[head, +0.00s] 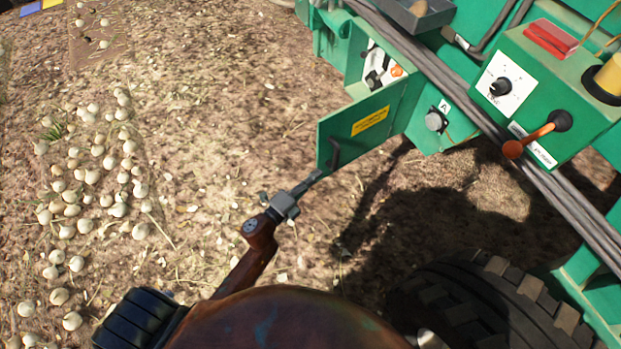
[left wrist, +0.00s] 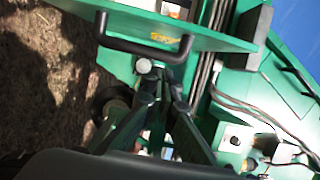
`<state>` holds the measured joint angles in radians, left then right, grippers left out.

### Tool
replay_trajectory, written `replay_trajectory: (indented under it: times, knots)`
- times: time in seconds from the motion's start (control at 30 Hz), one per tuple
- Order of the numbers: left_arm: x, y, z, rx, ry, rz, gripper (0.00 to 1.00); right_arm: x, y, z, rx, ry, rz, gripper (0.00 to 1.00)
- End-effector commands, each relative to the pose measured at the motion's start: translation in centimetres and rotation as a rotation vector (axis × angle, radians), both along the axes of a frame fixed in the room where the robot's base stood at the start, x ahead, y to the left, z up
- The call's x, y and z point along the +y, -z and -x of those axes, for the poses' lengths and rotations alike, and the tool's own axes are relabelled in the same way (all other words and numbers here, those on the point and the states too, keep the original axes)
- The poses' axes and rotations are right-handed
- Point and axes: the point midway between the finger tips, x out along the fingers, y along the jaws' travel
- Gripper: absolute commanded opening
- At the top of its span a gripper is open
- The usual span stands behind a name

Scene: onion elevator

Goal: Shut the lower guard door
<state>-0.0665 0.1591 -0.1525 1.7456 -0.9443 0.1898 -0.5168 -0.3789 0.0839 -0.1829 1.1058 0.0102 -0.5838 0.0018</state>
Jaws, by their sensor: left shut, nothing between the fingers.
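The lower guard door (head: 368,129) is a green panel with a yellow label and a dark handle (head: 335,153). It stands swung out from the green machine, so the compartment behind it (head: 378,68) is open to view. My left gripper (head: 314,178) is shut and empty, with its tips close to the door's lower left edge, below the handle. I cannot tell whether it touches the door. In the left wrist view the door (left wrist: 225,40) crosses the top, with its handle (left wrist: 145,52) just ahead of the gripper fingers (left wrist: 165,85). My right gripper is not in view.
The machine carries a control box with a black knob (head: 500,87) and an orange lever (head: 527,141). Thick hoses (head: 470,98) run diagonally along it. A large tyre (head: 495,305) stands at the lower right. Onions (head: 100,170) lie on open soil at the left.

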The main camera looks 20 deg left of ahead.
Motion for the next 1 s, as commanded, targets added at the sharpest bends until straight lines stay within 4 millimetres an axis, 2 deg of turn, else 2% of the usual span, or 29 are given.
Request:
replay_trajectory:
  times: [0.03, 0.27, 0.3, 0.43, 0.6, 1.0]
  knots:
    - [-0.4, 0.1, -1.2, -0.002, 0.001, -0.002, 0.0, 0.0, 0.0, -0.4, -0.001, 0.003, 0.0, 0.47]
    - [-1.9, 0.2, -5.6, 0.001, 0.001, 0.001, 0.0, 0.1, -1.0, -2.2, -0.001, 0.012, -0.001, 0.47]
    - [-1.2, 0.4, -5.9, 0.003, -0.002, -0.002, 0.0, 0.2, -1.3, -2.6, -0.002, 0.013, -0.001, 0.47]
    - [0.5, 0.3, -6.8, 0.003, -0.002, -0.002, 0.0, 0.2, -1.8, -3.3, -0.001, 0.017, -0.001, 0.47]
    - [1.4, 0.2, -7.4, 0.003, -0.001, 0.0, 0.0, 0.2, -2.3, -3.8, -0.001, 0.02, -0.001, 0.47]
    - [1.5, 0.1, -7.5, 0.003, -0.001, 0.002, 0.0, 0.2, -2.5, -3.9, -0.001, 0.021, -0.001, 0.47]
